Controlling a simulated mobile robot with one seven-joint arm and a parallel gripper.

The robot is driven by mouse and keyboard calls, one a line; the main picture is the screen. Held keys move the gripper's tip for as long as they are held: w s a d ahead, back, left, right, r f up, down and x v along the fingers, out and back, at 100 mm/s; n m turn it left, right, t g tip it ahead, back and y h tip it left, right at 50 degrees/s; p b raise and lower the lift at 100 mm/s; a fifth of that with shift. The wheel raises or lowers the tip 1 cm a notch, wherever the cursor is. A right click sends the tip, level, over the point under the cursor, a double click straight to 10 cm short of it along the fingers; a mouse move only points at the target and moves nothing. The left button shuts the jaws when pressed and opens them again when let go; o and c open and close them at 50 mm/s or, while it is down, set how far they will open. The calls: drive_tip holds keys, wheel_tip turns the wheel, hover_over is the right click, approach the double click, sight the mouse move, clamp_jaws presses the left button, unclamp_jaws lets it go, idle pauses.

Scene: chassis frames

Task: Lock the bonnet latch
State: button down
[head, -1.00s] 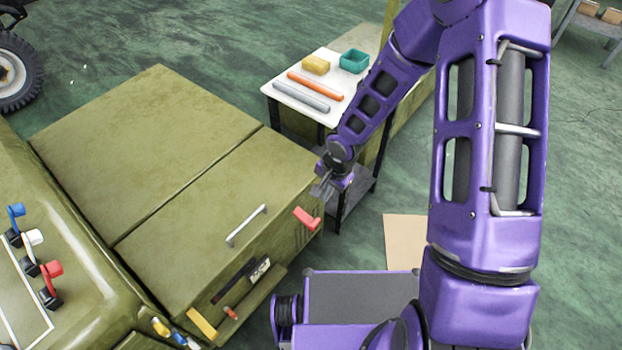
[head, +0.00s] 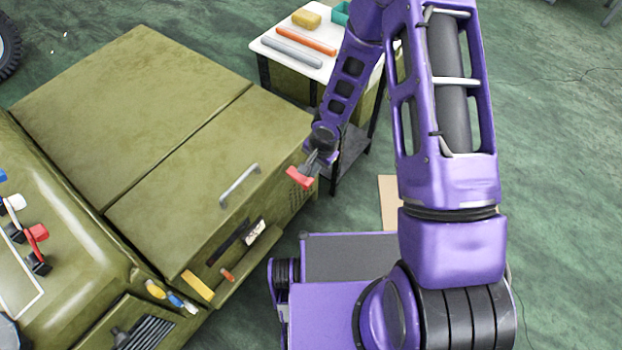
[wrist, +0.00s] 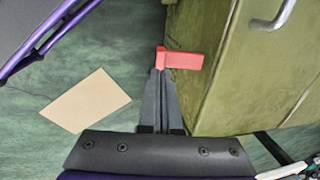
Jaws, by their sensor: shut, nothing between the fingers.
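The bonnet latch is a red lever (head: 299,179) at the front right corner of the olive-green bonnet (head: 205,150). In the wrist view the red latch (wrist: 184,61) points right, toward the bonnet's side, with a short upright block at its left end. My gripper (head: 311,168) is beside the latch's outer end. In the wrist view my gripper (wrist: 158,75) is shut and empty, its fingertips right at the block end of the latch. I cannot tell whether they touch. The latch's mount is hidden.
A silver handle (head: 240,186) stands on the bonnet's front panel. A white-topped table (head: 268,42) with bars and a yellow block is behind my arm. A cardboard sheet (wrist: 87,100) lies on the green floor. Coloured levers (head: 36,233) are at the left.

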sight(310, 182)
drive_tip(key=f, duration=0.2)
drive_tip(key=f+b, duration=0.1)
drive_tip(key=f, duration=0.1)
drive_tip(key=shift+w+a+f, duration=0.1)
drive_tip(key=shift+w+a, duration=0.15)
drive_tip(key=shift+a, duration=0.05)
drive_tip(key=shift+f, duration=0.15)
